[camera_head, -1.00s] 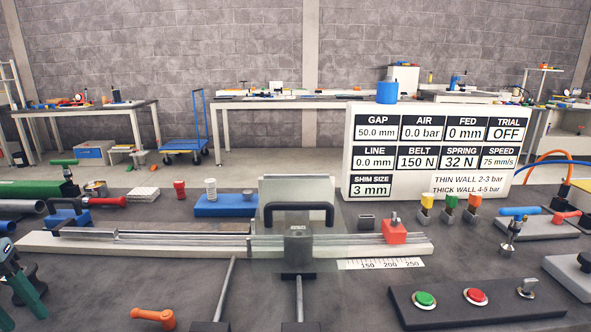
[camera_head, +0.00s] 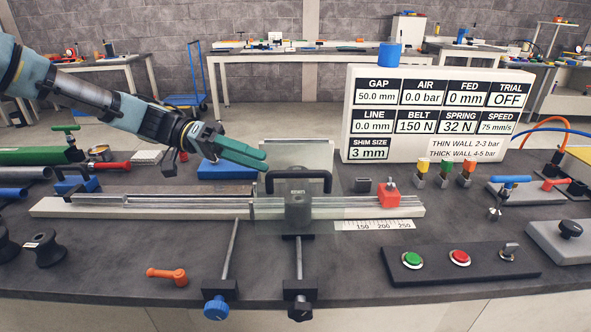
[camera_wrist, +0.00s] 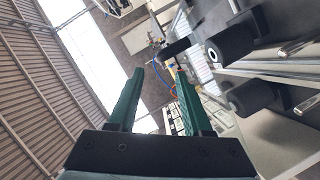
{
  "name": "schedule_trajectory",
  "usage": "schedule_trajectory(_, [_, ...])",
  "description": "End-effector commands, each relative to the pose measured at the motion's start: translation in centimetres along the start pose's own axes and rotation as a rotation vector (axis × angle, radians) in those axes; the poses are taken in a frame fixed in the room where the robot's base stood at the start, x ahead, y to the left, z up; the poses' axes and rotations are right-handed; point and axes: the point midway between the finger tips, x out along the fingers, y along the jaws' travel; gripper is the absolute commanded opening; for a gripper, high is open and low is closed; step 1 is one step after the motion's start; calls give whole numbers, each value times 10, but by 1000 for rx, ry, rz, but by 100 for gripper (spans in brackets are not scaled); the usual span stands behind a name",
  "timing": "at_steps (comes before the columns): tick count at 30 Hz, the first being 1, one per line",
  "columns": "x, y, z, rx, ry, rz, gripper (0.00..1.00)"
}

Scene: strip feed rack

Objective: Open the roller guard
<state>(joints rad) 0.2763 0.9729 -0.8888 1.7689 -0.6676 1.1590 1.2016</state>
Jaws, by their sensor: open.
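The roller guard (camera_head: 270,217) is a clear panel over the middle of the long rail, with a black bar handle (camera_head: 299,174) at its top. It looks closed over the dark roller block (camera_head: 298,212). My gripper (camera_head: 264,160) reaches in from the left, its green fingers just left of and slightly above the handle in the head view. In the wrist view my gripper (camera_wrist: 160,75) has its fingers apart with nothing between them. A dark bar (camera_wrist: 180,48), perhaps the handle, lies beyond the right fingertip. Whether the gripper touches the handle is unclear.
A display panel (camera_head: 425,112) stands behind the rail at right. A red block (camera_head: 388,197) sits on the rail's right part. A blue knob (camera_head: 216,308) and a black knob (camera_head: 300,309) are at the front edge. An orange lever (camera_head: 167,275) lies front left.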

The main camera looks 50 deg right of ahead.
Motion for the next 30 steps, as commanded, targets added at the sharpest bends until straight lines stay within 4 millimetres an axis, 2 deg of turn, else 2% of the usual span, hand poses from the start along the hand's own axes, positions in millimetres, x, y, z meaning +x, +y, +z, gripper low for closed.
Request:
schedule_trajectory(9, [59, 3, 0, -5, -4, 1, 50])
schedule_trajectory(15, [82, 1, 1, -5, -3, -1, 50])
schedule_trajectory(26, [88, -1, 2, -3, -3, -4, 50])
schedule_trajectory(30, [88, 0, 2, -4, -3, -4, 37])
